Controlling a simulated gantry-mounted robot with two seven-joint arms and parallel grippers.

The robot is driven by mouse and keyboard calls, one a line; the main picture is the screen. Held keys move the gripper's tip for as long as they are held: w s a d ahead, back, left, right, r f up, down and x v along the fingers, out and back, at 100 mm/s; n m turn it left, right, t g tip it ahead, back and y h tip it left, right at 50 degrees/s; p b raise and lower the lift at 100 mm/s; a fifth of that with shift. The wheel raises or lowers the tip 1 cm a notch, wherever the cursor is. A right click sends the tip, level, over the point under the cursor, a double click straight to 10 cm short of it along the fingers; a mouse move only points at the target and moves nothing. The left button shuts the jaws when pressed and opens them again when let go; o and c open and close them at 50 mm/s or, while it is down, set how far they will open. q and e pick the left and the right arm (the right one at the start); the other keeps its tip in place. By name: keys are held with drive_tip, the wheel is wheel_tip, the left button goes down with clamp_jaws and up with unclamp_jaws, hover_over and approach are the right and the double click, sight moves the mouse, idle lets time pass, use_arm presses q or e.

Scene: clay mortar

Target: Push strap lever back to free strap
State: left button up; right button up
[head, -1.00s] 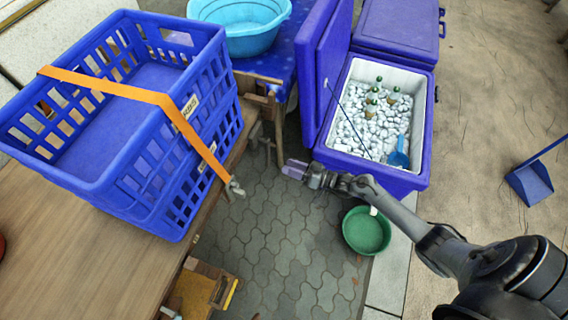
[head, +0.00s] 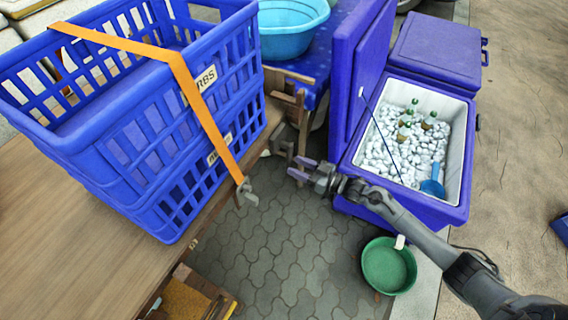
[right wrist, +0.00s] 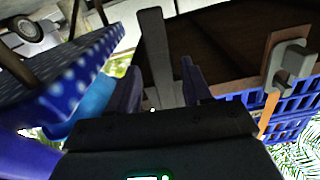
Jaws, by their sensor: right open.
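Two stacked blue crates (head: 150,140) stand on the wooden table, with an orange strap (head: 200,105) across them. The strap runs down the near side to a grey metal lever (head: 246,192) at the table edge. In the right wrist view the lever (right wrist: 291,62) shows at the right, with a piece of strap (right wrist: 268,114) below it. My right gripper (head: 301,168) is open and empty, right of the lever in the head view and apart from it. Its purple fingers (right wrist: 163,88) are spread in the wrist view. My left gripper is not in view.
A second grey fitting (head: 283,143) sits on the table's edge farther back. A cooler (head: 452,205) of ice and bottles stands right of my gripper. A green basin (head: 388,266) is on the paving, and a blue tub (head: 290,38) stands behind. Open paving lies below the gripper.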

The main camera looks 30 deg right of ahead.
sight(290, 163)
drive_tip(key=b+x, duration=0.2)
drive_tip(key=x, duration=0.3)
drive_tip(key=shift+w+a, duration=0.2)
drive_tip(key=shift+w, duration=0.1)
drive_tip(key=shift+c, duration=0.3)
clamp_jaws()
